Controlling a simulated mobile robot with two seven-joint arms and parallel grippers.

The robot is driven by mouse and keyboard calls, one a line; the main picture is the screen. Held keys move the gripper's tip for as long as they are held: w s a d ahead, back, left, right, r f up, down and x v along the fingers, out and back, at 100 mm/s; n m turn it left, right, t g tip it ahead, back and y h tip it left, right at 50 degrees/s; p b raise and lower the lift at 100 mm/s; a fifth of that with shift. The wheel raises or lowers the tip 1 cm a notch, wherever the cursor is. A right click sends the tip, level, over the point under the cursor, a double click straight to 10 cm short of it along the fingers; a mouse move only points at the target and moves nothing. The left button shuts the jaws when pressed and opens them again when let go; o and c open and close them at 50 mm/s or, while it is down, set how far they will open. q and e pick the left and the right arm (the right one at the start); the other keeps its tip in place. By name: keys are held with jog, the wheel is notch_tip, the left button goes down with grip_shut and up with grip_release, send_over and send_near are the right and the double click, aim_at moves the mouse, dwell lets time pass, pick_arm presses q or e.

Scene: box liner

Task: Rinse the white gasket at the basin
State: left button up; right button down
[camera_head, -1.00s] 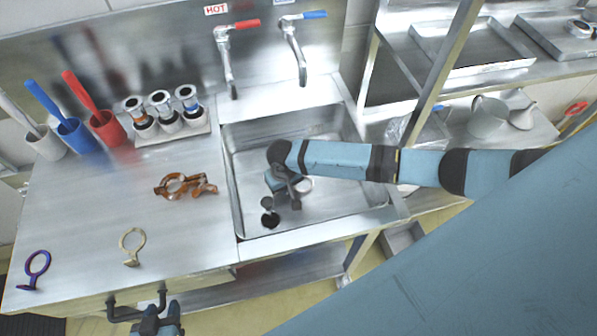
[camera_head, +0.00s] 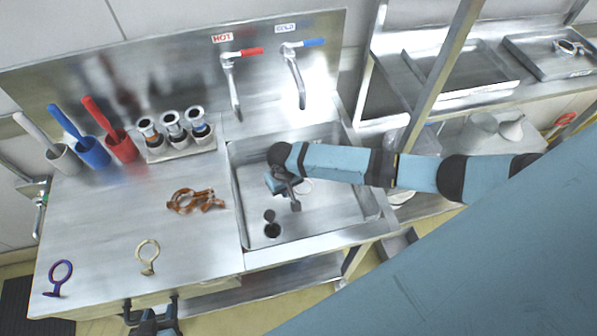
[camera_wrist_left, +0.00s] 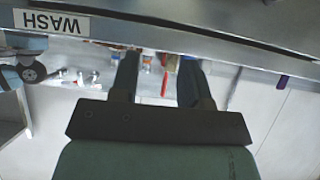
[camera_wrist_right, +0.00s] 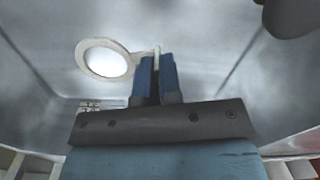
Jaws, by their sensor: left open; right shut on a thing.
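The white gasket, a ring with a tab, shows in the right wrist view (camera_wrist_right: 103,58) and in the head view (camera_head: 304,186). My right gripper (camera_wrist_right: 157,65) is shut on its tab, with the ring out to the left side. The gripper (camera_head: 293,192) is inside the steel basin (camera_head: 335,212), over its floor; the arm hides part of the basin. A dark drain (camera_head: 271,230) lies near the basin's front left. My left gripper (camera_head: 150,305) is open and empty in front of the counter's front edge, as the left wrist view (camera_wrist_left: 155,75) also shows.
Hot tap (camera_head: 232,85) and cold tap (camera_head: 295,75) reach over the basin's back. Counter (camera_head: 120,215) holds orange-brown clamps (camera_head: 195,200), cream ring (camera_head: 148,256), purple ring (camera_head: 60,277), brush cups (camera_head: 92,150) and a rack of fittings (camera_head: 178,150). Counter between them is bare.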

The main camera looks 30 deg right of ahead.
jog(key=shift+r+p, duration=0.4)
jog(key=shift+r, duration=0.25)
notch_tip(320, 180, up, 10)
dwell(0.5)
dwell(2.0)
notch_tip(320, 180, up, 4)
jog(key=shift+r, duration=0.1)
dwell(0.3)
dwell(0.4)
